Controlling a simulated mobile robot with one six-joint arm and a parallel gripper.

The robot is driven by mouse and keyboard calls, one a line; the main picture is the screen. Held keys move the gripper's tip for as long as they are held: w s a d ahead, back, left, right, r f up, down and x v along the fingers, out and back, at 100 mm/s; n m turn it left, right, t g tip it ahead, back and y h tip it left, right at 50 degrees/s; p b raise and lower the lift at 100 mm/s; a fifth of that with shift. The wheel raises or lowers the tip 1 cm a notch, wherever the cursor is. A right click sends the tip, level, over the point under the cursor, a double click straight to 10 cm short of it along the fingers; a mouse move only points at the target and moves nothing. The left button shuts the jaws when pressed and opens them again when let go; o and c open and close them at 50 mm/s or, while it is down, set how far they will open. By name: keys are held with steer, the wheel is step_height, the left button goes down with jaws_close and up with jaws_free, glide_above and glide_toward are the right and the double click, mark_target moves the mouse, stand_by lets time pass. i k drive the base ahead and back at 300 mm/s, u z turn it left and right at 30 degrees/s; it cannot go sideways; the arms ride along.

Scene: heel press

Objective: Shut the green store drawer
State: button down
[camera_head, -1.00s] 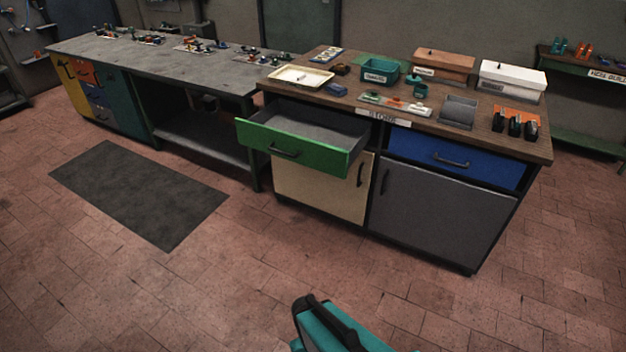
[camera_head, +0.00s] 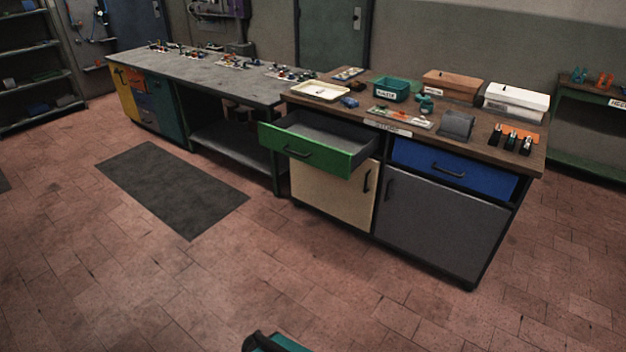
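The green store drawer (camera_head: 312,154) is pulled well out of the wooden-topped store cabinet, at its upper left. Its dark handle (camera_head: 299,153) is on the green front. The grey inside shows and looks empty. A small teal and black part at the bottom edge looks like part of my own body. My gripper's fingers are not in the picture.
The blue drawer (camera_head: 455,168) beside it is shut, above a grey door (camera_head: 440,222). A cream door (camera_head: 332,193) is below the green drawer. A grey workbench (camera_head: 200,73) stands to the left. A dark mat (camera_head: 172,188) lies on the floor. The floor before the cabinet is clear.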

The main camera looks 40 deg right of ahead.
mark_target(327, 143)
steer(key=u, duration=0.15)
steer(key=k, duration=0.55)
steer(key=z, duration=0.1)
steer(key=i, duration=1.6)
steer(key=u, duration=0.45)
